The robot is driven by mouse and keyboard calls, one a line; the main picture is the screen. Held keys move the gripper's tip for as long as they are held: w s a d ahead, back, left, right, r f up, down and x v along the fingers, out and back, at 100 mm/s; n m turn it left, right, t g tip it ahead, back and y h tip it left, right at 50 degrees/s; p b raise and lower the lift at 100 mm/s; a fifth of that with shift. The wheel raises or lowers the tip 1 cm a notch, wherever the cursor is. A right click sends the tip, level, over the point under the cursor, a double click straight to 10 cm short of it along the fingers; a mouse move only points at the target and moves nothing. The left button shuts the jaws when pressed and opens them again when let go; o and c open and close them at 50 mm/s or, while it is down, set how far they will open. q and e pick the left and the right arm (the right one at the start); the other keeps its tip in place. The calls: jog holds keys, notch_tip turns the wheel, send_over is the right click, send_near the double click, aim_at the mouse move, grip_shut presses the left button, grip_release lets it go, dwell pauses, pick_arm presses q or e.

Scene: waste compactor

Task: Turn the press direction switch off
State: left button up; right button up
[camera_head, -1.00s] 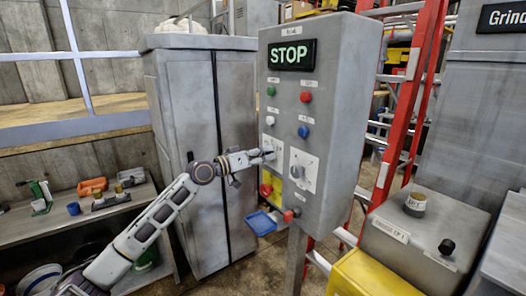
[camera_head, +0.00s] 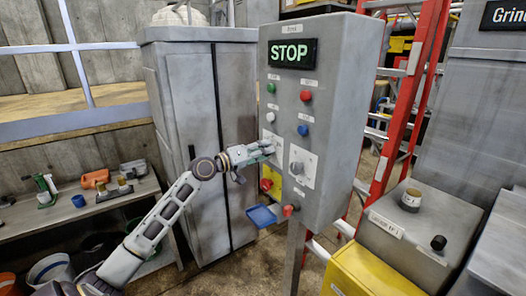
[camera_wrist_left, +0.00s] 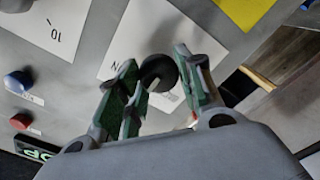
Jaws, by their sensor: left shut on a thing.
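The grey control box (camera_head: 338,105) carries two rotary switches on white plates; their labels are too small to read. My left gripper (camera_head: 268,148) is at the left plate (camera_head: 272,138) and hides most of its switch. In the left wrist view, my left gripper (camera_wrist_left: 160,88) has its green-lined fingers on either side of a dark round knob (camera_wrist_left: 158,70) and is shut on it. The knob's pointer direction is not clear. The right switch (camera_head: 297,168) is free, its plate also showing in the left wrist view (camera_wrist_left: 52,22). My right gripper is not in view.
A lit STOP display (camera_head: 292,53) and several coloured buttons sit above the switches. A red button (camera_head: 290,210) juts out below, beside a blue tray (camera_head: 261,216). A grey cabinet (camera_head: 190,120) stands left, a red ladder (camera_head: 415,110) right.

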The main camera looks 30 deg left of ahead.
pick_arm(q)
jog(key=o, duration=1)
jog(key=shift+a, duration=0.1)
jog(key=shift+v, duration=6)
